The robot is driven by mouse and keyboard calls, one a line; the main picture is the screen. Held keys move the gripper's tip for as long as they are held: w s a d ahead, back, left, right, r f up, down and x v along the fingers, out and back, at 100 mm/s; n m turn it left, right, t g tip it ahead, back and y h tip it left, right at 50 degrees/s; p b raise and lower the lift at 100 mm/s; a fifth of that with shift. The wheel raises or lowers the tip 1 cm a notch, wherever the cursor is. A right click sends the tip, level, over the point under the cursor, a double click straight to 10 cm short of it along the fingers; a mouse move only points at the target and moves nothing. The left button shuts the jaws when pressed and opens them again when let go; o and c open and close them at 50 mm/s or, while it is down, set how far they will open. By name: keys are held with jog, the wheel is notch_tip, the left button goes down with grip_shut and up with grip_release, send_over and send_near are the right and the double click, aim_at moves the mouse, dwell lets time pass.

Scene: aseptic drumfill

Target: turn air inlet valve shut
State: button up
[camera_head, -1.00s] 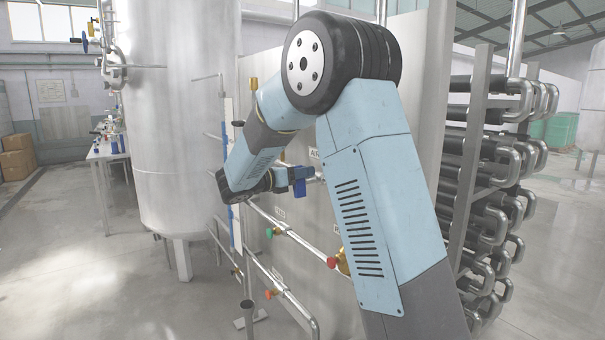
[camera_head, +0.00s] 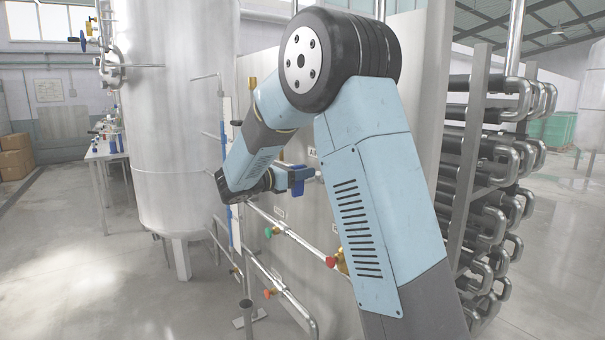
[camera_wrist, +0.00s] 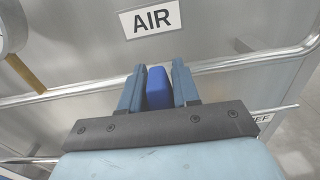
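The air inlet valve's deep blue handle (camera_wrist: 158,88) is between the two blue-grey fingers of my gripper (camera_wrist: 159,86) in the wrist view. The handle is just below the AIR label (camera_wrist: 151,18), in front of a steel pipe (camera_wrist: 232,62). The valve body is hidden behind the handle and fingers. In the head view the blue handle (camera_head: 297,188) shows small at the end of my arm, beside my gripper (camera_head: 300,174), against the panel.
Lower pipes with a green handle (camera_head: 268,232) and red handles (camera_head: 330,262) run along the panel below my gripper. A large steel tank (camera_head: 180,120) stands to the left. A rack of bent pipes (camera_head: 495,160) is at the right. Floor is open at the lower left.

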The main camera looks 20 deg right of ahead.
jog(key=shift+o, duration=1.3)
jog(key=v, duration=1.3)
jog(key=shift+a, duration=0.35)
jog(key=shift+s, duration=0.1)
jog(key=s+d+m+g+y, duration=0.4)
jog(key=s+d+m+y, duration=0.35)
jog(key=s+d, duration=0.75)
jog(key=s+a+f+m+t+y, duration=0.1)
jog(key=s+m+t+y, duration=0.1)
jog(key=s+m+y, duration=0.3)
jog(key=s+a+f+m+t+y, duration=0.1)
jog(key=s+m+y, duration=0.3)
jog(key=s+m, duration=0.5)
jog(key=s+f+t, duration=0.1)
jog(key=s, duration=0.3)
jog(key=shift+a+y, duration=0.35)
jog(key=shift+a, duration=0.05)
